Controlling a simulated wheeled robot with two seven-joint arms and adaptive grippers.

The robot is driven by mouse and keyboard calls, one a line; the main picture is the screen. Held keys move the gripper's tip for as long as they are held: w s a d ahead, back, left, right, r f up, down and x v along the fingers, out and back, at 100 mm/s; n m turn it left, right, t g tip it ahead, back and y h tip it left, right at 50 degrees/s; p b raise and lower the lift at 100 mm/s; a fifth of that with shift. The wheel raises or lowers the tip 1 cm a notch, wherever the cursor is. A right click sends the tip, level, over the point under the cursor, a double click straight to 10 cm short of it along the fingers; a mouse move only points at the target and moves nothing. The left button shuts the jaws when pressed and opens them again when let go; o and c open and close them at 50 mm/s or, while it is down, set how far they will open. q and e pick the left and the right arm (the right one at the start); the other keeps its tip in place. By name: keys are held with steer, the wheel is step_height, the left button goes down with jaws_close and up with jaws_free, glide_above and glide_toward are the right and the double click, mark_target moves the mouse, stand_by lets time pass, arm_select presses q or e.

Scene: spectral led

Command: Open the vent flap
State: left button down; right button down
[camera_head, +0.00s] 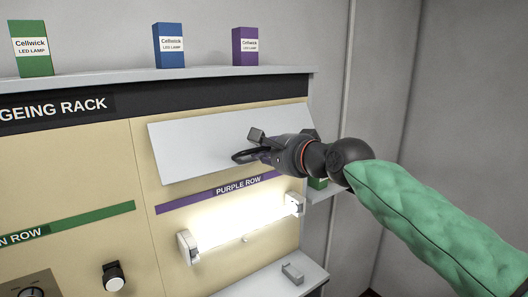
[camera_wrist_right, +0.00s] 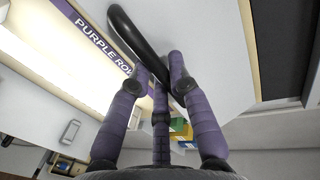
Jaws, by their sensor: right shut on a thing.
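The vent flap is a pale grey panel (camera_head: 195,148) on the beige rack front, above the purple row label. Its black looped handle (camera_head: 241,157) shows at the flap's lower middle, and it is large in the right wrist view (camera_wrist_right: 128,35). My right gripper (camera_head: 259,146) comes in from the right, in front of the flap. Its purple-grey fingers (camera_wrist_right: 164,80) are closed on the handle's near end. The flap looks slanted, but I cannot tell how far it stands off the rack. My left gripper is out of view.
A lit tube lamp (camera_head: 242,222) sits below the purple row label (camera_head: 238,187). Green, blue (camera_head: 169,45) and purple lamp boxes stand on the top shelf (camera_head: 150,77). A ledge (camera_head: 262,283) juts out below the lamp.

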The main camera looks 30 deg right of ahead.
steer(key=shift+s+d+r, duration=0.1)
steer(key=shift+r, duration=0.2)
steer(key=c, duration=1.1)
jaws_free()
steer(key=shift+f, duration=0.1)
steer(key=v, duration=1.1)
steer(key=shift+s, duration=0.4)
